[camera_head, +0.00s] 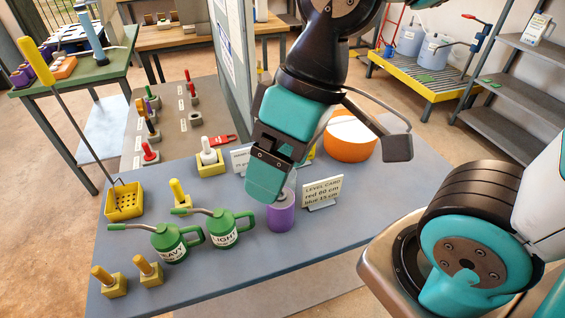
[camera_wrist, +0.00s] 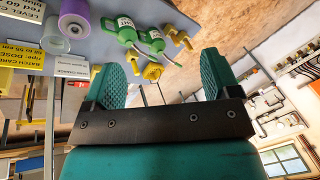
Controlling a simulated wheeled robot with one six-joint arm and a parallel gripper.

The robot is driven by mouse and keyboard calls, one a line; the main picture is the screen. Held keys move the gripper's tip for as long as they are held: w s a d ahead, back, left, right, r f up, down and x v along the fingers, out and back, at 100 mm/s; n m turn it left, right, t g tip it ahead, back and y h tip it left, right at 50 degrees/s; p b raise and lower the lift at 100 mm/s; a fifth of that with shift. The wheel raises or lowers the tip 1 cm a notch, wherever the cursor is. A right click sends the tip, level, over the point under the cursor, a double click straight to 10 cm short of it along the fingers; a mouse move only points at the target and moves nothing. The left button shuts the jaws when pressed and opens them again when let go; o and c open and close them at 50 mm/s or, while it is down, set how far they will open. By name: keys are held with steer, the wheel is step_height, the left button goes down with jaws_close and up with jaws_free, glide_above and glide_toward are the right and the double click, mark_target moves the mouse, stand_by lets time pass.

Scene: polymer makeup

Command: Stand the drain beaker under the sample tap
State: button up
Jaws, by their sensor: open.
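My gripper (camera_head: 268,178) hangs over the blue-grey table, close above and in front of a purple cylinder (camera_head: 281,216). In the wrist view my gripper (camera_wrist: 163,80) has its two teal fingers spread wide with nothing between them. A clear, cup-like vessel (camera_wrist: 54,40) stands beside the purple cylinder (camera_wrist: 74,18) in the wrist view; it looks like the drain beaker. In the head view the gripper hides most of that spot. I cannot make out the sample tap for certain in either view.
Green HEAVY (camera_head: 170,243) and LIGHT (camera_head: 224,231) cans stand left of the purple cylinder. A level card (camera_head: 322,192) and an orange round container (camera_head: 350,138) stand to its right and behind. The table's front right is clear.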

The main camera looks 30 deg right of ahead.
steer(key=w+d+f+m+h+b, duration=0.2)
steer(key=w+d+f+m+b, duration=0.35)
steer(key=w+m, duration=0.55)
steer(key=w+d+f+m+h+b, duration=0.2)
steer(key=w+d+f+m+b, duration=0.4)
steer(key=w+m, duration=0.5)
steer(key=shift+s+d+f+m+p, duration=0.25)
steer(key=shift+s+f+m+p, duration=0.15)
steer(key=shift+f, duration=2.5)
steer(key=shift+s+d+f+m+p, duration=0.35)
steer(key=shift+f+p, duration=0.1)
steer(key=shift+f, duration=2.4)
steer(key=shift+s+d+f+m+p, duration=0.2)
steer(key=shift+s+f+m+p, duration=0.2)
steer(key=shift+f, duration=2.5)
steer(key=shift+w, duration=0.1)
steer(key=c, duration=0.8)
steer(key=shift+r, duration=0.1)
step_height(320, 180, up, 20)
steer(key=shift+f, duration=0.1)
